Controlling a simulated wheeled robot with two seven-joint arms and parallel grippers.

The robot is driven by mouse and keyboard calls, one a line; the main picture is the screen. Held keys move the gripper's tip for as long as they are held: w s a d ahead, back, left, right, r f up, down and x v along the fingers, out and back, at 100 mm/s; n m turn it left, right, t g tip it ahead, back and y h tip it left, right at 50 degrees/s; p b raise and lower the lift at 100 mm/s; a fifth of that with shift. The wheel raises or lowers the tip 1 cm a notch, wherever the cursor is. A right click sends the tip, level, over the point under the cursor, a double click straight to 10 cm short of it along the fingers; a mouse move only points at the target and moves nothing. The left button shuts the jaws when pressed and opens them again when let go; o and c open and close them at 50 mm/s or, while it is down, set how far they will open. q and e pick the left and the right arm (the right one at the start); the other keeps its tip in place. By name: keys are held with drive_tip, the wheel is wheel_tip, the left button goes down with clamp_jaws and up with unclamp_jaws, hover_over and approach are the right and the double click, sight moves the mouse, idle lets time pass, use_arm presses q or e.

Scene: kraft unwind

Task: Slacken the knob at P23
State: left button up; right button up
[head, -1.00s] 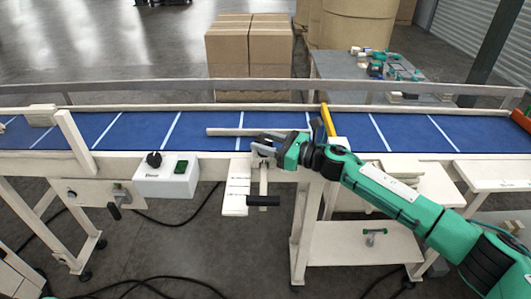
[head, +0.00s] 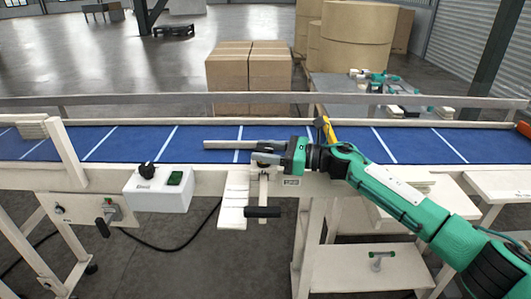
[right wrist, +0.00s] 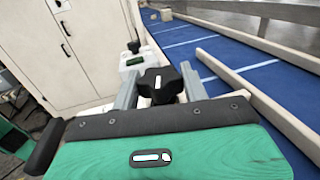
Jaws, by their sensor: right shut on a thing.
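The knob (right wrist: 160,85) is black and lobed and shows in the right wrist view between the two grey fingers. My right gripper (head: 268,158) is at the front edge of the blue conveyor, above the crank with the black handle (head: 263,211). It is shut on the knob, with a finger on each side in the right wrist view (right wrist: 158,88). In the head view the gripper hides the knob. A small label plate (head: 291,181) sits just right of the gripper; its text is too small to read surely. My left gripper is not in view.
A pale guide bar (head: 230,145) lies over the blue belt (head: 200,143) just behind the gripper. A white control box (head: 158,190) with a black knob and green switch stands to the left. A yellow lever (head: 328,131) rises behind my right arm.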

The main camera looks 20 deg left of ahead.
sight(266, 148)
drive_tip(key=shift+f, duration=0.35)
drive_tip(key=o, duration=0.9)
drive_tip(key=shift+r, duration=0.1)
drive_tip(key=shift+r, duration=0.15)
drive_tip(key=shift+r, duration=0.3)
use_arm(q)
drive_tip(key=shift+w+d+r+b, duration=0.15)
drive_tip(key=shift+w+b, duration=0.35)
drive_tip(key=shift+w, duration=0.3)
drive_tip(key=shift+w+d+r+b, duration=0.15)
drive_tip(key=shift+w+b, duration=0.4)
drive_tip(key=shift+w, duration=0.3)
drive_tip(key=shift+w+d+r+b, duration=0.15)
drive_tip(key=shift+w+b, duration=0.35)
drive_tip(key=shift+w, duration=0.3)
use_arm(e)
drive_tip(key=shift+r, duration=9.55)
